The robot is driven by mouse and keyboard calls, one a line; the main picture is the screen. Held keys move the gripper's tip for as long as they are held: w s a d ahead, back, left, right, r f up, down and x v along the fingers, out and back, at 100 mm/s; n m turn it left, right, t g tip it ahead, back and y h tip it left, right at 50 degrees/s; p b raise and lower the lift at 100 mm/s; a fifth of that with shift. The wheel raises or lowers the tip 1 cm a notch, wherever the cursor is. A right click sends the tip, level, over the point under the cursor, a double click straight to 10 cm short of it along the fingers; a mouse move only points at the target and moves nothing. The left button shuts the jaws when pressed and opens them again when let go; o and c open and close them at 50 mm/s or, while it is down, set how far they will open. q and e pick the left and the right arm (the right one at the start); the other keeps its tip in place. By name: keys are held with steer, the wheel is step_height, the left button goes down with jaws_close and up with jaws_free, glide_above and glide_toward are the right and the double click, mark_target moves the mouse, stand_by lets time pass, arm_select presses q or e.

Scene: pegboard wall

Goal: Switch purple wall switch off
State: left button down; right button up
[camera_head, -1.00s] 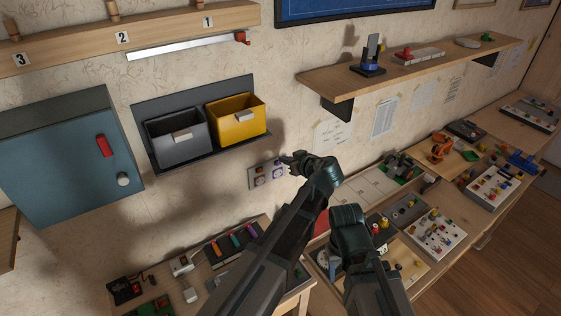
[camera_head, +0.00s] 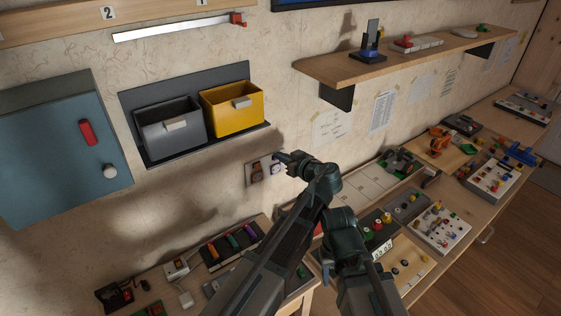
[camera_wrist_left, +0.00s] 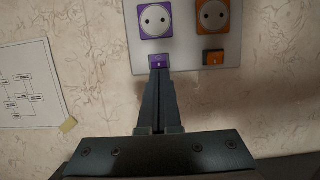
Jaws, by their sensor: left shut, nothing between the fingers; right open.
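The wall plate (camera_head: 252,176) holds an orange socket and a purple socket, each with a small switch. In the left wrist view the purple socket (camera_wrist_left: 155,18) is at the upper left of the plate, with the purple switch (camera_wrist_left: 159,61) just below it. My left gripper (camera_wrist_left: 160,72) is shut and empty, its tips at the lower edge of the purple switch; I cannot tell whether they touch. In the head view my left gripper (camera_head: 279,156) is at the plate's upper right and hides part of it. My right arm shows at lower centre, but its fingers are hidden.
The orange socket (camera_wrist_left: 213,14) and orange switch (camera_wrist_left: 213,57) are close beside the purple ones. A yellow bin (camera_head: 233,108) and a grey bin (camera_head: 170,130) hang above left. A wooden shelf (camera_head: 400,65) juts out above right. Workbenches with small parts stand below.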

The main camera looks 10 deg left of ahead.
steer(key=shift+r, duration=0.2)
arm_select(q)
steer(key=shift+w+a+r+p, duration=0.1)
steer(key=shift+w+r+p, duration=0.05)
steer(key=shift+r+p, duration=0.65)
steer(key=shift+p, duration=0.05)
arm_select(e)
steer(key=shift+r, duration=0.7)
